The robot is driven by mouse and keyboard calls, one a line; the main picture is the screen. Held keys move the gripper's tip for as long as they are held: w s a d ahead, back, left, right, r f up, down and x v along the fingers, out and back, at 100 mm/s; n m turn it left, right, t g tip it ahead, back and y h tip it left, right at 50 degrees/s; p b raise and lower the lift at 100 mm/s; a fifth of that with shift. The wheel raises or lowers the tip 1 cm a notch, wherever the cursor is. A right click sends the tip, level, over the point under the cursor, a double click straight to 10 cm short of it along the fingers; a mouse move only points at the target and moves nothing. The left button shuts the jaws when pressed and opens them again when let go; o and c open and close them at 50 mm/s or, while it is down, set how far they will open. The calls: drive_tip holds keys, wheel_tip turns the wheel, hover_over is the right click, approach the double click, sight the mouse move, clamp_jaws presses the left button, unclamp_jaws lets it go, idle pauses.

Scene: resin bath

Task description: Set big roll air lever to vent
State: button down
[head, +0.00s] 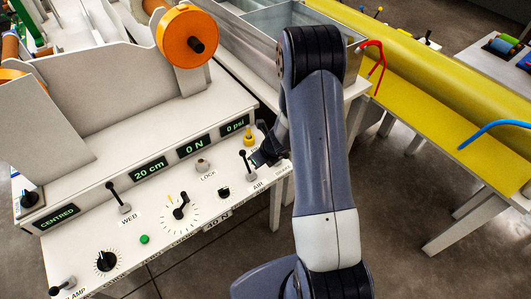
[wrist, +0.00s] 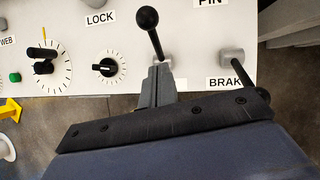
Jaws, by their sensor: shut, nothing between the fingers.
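The air lever (head: 245,162) is a thin black stick with a ball top on the white control panel, beside a label reading AIR. In the wrist view the air lever (wrist: 154,35) rises from a grey base and tilts up and to the left. My gripper (wrist: 160,72) is shut and empty, its fingertips at the base of the lever; whether they touch it I cannot tell. In the head view my gripper (head: 262,158) is just right of the lever. The fingers cover the lever's label in the wrist view. A display (head: 236,125) above reads 0 psi.
A black dial (wrist: 108,68) and the LOCK label lie left of the lever. The brake lever's base (wrist: 232,57) is close on the right. A yellow pin knob (head: 248,138) stands behind. An orange roll (head: 181,37) sits above the panel.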

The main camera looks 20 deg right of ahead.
drive_tip(key=w+r+p+v, duration=0.1)
drive_tip(key=w+p+v, duration=0.1)
drive_tip(key=v, duration=0.7)
drive_tip(key=shift+a, duration=0.2)
drive_tip(key=shift+s, duration=0.1)
